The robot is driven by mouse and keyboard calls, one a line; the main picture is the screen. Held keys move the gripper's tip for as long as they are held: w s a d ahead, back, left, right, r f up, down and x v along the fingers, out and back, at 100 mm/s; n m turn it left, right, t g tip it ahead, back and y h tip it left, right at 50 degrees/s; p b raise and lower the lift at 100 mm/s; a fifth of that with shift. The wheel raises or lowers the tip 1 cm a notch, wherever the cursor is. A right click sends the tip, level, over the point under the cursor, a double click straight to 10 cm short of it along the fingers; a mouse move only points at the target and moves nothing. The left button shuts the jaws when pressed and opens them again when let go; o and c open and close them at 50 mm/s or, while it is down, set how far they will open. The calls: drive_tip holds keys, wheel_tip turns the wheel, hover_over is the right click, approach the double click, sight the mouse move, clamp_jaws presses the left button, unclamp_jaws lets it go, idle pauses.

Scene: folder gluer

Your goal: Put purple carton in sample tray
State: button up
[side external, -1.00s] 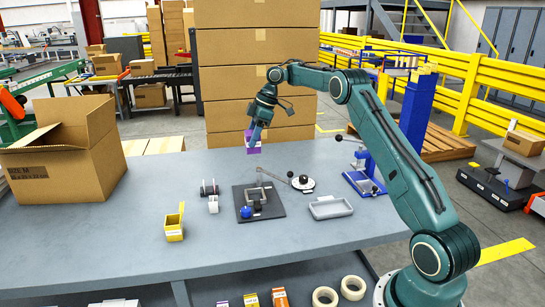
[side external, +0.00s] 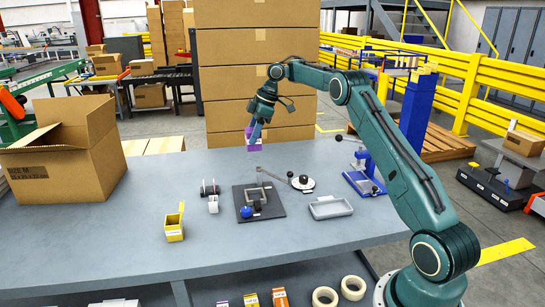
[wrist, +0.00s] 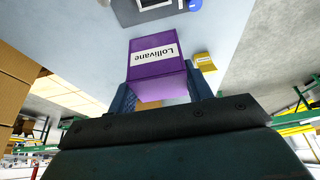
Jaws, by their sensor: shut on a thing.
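The purple carton (side external: 253,143) is held in my gripper (side external: 256,131) above the far side of the grey table. In the wrist view the carton (wrist: 157,67) has a white label reading "Lollivane" and sits between the two blue fingers of my gripper (wrist: 161,88). The shallow grey tray (side external: 331,208) lies on the table to the right of and nearer than the carton. It looks empty. The carton is clear of the table and apart from the tray.
A dark plate with a fixture (side external: 258,203) lies left of the tray. A round device with a black knob (side external: 302,182) and a blue stand (side external: 362,180) are near it. A small yellow box (side external: 174,229) and an open cardboard box (side external: 75,165) stand to the left.

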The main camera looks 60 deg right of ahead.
drive_tip(key=shift+s+d, duration=0.4)
drive_tip(key=shift+s, duration=0.05)
drive_tip(key=s+d, duration=0.7)
drive_tip(key=s, duration=0.5)
hover_over(331, 210)
drive_tip(key=shift+a+f, duration=0.1)
drive_tip(key=shift+f, duration=0.1)
wheel_tip(331, 210, down, 20)
drive_tip(key=shift+r, duration=0.1)
idle(0.4)
drive_tip(key=o, duration=0.9)
drive_tip(key=shift+o, duration=0.2)
